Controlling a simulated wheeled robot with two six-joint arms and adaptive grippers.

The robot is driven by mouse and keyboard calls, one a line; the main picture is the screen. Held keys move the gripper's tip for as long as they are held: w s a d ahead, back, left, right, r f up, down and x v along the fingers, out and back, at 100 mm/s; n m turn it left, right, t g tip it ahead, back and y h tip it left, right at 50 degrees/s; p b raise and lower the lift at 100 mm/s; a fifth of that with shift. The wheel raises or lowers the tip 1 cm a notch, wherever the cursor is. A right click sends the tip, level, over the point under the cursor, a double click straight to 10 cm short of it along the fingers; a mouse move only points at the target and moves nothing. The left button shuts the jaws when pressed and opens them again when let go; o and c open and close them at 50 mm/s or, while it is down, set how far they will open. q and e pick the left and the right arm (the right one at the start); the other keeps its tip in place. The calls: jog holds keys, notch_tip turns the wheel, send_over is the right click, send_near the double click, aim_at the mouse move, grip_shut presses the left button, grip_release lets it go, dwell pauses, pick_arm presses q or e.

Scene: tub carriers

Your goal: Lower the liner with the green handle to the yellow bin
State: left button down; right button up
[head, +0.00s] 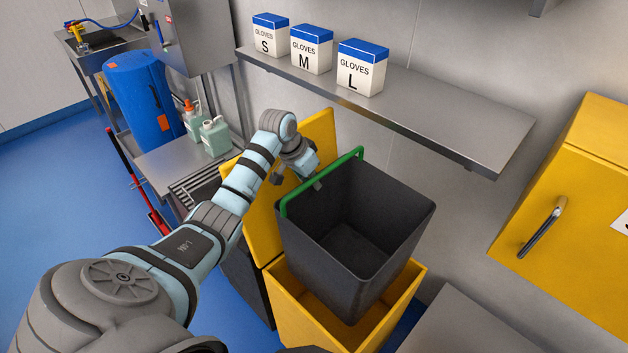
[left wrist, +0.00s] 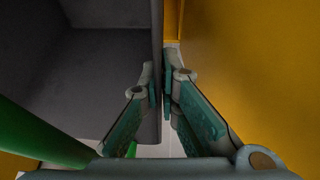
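The dark grey liner (head: 315,262) with the green handle (head: 337,173) hangs above the yellow bin (head: 298,316), its lower end at the bin's opening. The liner is empty and looks slightly tilted. My left gripper (head: 317,184) is at the handle side of the liner's rim. In the left wrist view its fingers (left wrist: 160,88) are close together, one on each side of the liner's wall (left wrist: 100,85). The green handle (left wrist: 42,135) runs below them at the left. The liner hides much of the bin's inside. My right gripper is out of view.
A yellow panel (head: 264,210) stands upright behind the bin, close to my left gripper. A steel shelf (head: 440,120) with three glove boxes (head: 311,50) is above and behind. A grey surface (head: 470,335) lies right of the bin. A yellow cabinet (head: 572,190) is at right.

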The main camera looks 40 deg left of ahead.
aim_at(314, 224)
pick_arm(q)
notch_tip(314, 224, down, 18)
jog(key=b, duration=1)
notch_tip(314, 224, down, 16)
jog(key=b, duration=1.3)
jog(key=shift+s+d, duration=0.3)
jog(key=shift+f, duration=0.1)
